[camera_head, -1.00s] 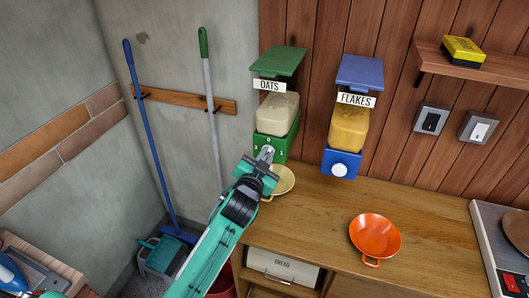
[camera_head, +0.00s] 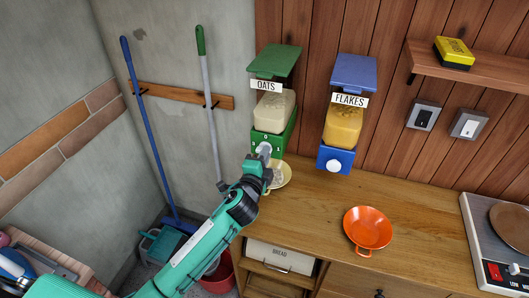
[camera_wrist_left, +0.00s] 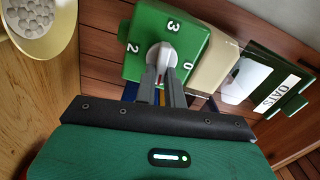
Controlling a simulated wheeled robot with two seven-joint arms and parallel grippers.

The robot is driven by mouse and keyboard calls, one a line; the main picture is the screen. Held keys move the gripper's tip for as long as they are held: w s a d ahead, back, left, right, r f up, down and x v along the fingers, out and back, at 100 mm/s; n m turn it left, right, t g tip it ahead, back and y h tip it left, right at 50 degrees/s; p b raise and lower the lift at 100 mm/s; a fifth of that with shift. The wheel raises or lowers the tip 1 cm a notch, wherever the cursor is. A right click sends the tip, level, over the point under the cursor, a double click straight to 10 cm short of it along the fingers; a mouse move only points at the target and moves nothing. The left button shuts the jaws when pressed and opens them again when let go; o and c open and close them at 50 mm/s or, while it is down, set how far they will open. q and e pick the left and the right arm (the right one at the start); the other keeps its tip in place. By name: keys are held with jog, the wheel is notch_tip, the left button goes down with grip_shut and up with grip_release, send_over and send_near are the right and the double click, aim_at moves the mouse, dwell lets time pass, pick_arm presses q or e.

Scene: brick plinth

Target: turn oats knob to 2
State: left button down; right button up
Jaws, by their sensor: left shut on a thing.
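The oats dispenser (camera_head: 272,115) hangs on the wood wall, with a green lid, a clear hopper and a green base bearing numbers. Its pale knob (camera_wrist_left: 161,57) sits on the base's front. In the left wrist view the 3, 2 and 0 show around the knob; the 1 is hidden behind my fingers. My left gripper (camera_wrist_left: 158,84) is shut on the knob; it also shows in the head view (camera_head: 264,153), covering most of the knob. I cannot make out which number the knob points to. My right gripper is not in view.
A yellow bowl (camera_head: 284,181) with pale lumpy contents stands below the oats dispenser. The blue flakes dispenser (camera_head: 335,160) hangs to the right. An orange pan (camera_head: 367,229) lies on the wooden counter (camera_head: 420,215). A broom and mop lean at the left.

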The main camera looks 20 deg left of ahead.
pick_arm(q)
jog(key=shift+a+f+m+p, duration=0.25)
jog(key=shift+m+p, duration=1.2)
jog(key=shift+m, duration=1.75)
jog(key=shift+a+f+m+p, duration=0.15)
jog(key=shift+m+p, duration=1.3)
jog(key=shift+m, duration=1.75)
jog(key=shift+a+f+m+p, duration=0.25)
jog(key=shift+m+p, duration=1.2)
jog(key=shift+m, duration=1.75)
jog(key=shift+d+f, duration=0.1)
jog(key=shift+f, duration=0.05)
jog(key=c, duration=1.5)
grip_release()
jog(key=shift+s+a+b, duration=0.15)
jog(key=shift+s+b, duration=0.9)
jog(key=shift+s, duration=2.4)
jog(key=shift+s+a+b, duration=0.1)
jog(key=shift+s+b, duration=0.95)
jog(key=shift+s, duration=2.4)
